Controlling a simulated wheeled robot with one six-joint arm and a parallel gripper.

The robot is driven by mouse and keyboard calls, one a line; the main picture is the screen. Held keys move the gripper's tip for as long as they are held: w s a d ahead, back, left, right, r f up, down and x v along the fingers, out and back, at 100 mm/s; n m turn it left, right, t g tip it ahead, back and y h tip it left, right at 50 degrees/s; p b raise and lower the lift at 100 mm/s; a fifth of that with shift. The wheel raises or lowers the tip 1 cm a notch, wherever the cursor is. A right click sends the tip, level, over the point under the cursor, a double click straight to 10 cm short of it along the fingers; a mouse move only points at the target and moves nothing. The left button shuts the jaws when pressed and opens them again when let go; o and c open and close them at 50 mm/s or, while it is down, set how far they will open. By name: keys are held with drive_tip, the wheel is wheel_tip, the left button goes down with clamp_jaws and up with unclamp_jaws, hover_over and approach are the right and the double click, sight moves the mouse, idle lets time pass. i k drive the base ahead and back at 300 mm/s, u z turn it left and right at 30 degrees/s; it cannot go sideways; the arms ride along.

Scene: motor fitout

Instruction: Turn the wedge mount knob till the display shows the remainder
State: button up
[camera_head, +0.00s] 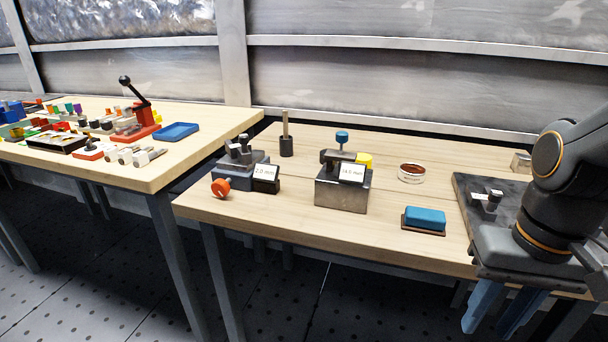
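A blue-grey mount (240,170) stands at the left of the near table, with an orange knob (221,187) low on its front left side. A small black-framed display (265,178) beside it reads about 2.0 mm. To its right is a steel block (340,195) with a blue knob (342,137) on top and a second display (352,173), which seems to read 14.0 mm; its digits are small. My gripper (487,330) points down at the lower right, its blue fingers apart and nothing seen between them. It is far from the orange knob.
A blue pad on a brown base (425,218), a round dish (411,173) and a dark post (286,145) stand on the near table (290,225). A dark plate (467,190) lies by my arm. The left table (150,180) holds many small parts and a red lever press (142,112).

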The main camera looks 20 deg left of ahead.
sight(220, 187)
drive_tip(key=z, duration=0.9)
drive_tip(key=k, duration=0.7)
drive_tip(key=u, duration=1.65)
drive_tip(key=i, duration=0.45)
